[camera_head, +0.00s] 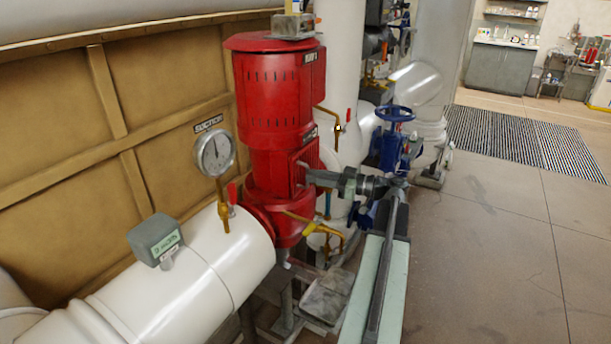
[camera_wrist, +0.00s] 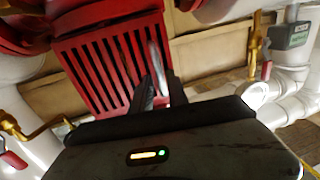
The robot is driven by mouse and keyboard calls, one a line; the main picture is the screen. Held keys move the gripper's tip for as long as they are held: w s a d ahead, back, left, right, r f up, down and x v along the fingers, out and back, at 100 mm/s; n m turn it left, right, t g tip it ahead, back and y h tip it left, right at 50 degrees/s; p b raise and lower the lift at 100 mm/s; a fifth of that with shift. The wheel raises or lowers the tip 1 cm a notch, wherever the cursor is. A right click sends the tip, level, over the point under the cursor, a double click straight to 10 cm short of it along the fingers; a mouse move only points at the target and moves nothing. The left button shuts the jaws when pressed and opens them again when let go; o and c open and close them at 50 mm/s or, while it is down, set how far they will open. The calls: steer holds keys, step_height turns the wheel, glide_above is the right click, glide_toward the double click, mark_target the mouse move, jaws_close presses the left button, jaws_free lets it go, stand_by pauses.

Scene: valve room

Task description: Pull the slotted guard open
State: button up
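The red slotted guard (camera_wrist: 100,62) is on the lower part of the red pump and fills the upper left of the wrist view, with long dark slots. In the head view the guard (camera_head: 305,160) is seen edge-on and is partly hidden by my gripper (camera_head: 312,177). It looks flush with the pump body. A pale upright handle (camera_wrist: 156,62) stands at the guard's right side. My gripper's two dark fingers (camera_wrist: 162,92) lie on either side of the handle's lower end. Whether they press on it is unclear.
A pressure gauge (camera_head: 215,153) and a white pipe (camera_head: 185,290) are left of the pump. A blue valve wheel (camera_head: 395,113) and more pipes stand behind my arm. Thin brass pipes (camera_head: 325,222) run near the guard. The floor (camera_head: 500,250) to the right is clear.

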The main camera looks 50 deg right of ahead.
steer(key=shift+x, duration=1.45)
steer(key=shift+c, duration=0.3)
jaws_close()
